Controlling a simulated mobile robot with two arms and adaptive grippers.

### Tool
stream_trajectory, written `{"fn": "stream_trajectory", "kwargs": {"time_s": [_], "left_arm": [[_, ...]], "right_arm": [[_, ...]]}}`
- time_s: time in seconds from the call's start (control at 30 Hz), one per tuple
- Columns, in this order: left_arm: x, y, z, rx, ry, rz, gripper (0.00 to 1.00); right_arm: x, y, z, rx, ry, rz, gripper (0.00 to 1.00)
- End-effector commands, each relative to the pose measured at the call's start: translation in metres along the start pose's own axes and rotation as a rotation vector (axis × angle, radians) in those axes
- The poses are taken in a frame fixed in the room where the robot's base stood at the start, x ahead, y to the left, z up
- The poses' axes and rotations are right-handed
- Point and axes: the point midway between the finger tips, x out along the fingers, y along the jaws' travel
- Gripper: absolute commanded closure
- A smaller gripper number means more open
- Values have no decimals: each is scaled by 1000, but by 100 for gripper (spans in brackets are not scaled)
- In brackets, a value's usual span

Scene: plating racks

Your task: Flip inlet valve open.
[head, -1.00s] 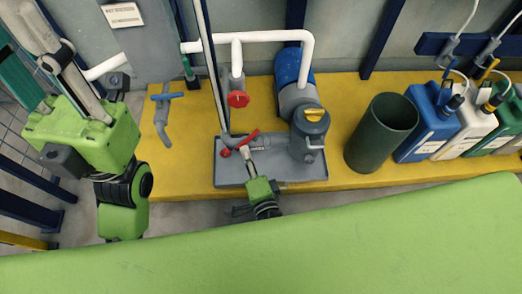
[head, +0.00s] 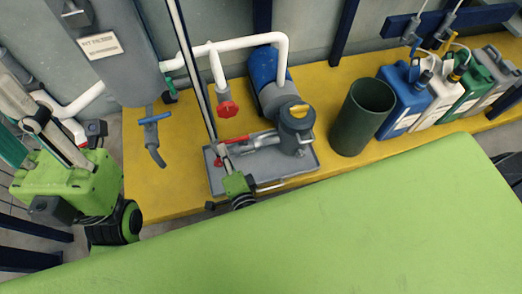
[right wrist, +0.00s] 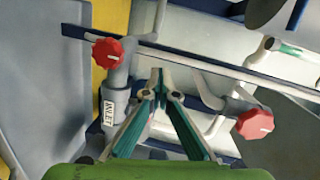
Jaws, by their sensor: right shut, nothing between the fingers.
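A red round knob (head: 228,108) hangs on the white pipe behind. My right gripper (head: 222,149) is beside the lever's left end; I cannot tell whether they touch. In the right wrist view, its fingers (right wrist: 160,78) are shut and empty. The INLET label (right wrist: 108,108) is left of them, on a grey pipe below a red knob (right wrist: 107,52); another red knob (right wrist: 255,123) is right. My left gripper (head: 40,120) is far left, jaw state unclear.
A blue-handled valve (head: 155,118) is left. A dark green bin (head: 362,115) and several canisters (head: 405,100) stand right. A thin vertical pole (head: 190,65) passes close to my right gripper.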

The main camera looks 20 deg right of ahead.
Motion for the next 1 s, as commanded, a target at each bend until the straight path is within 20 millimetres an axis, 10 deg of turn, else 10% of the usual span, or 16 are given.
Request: {"fn": "stream_trajectory", "kwargs": {"time_s": [0.73, 1.0], "left_arm": [[0, -1, -2, 2, 1, -3, 75], [-1, -1, -1, 1, -3, -3, 75]], "right_arm": [[1, -2, 1, 1, -1, -2, 100], [-37, 2, 0, -1, -2, 3, 100]]}}
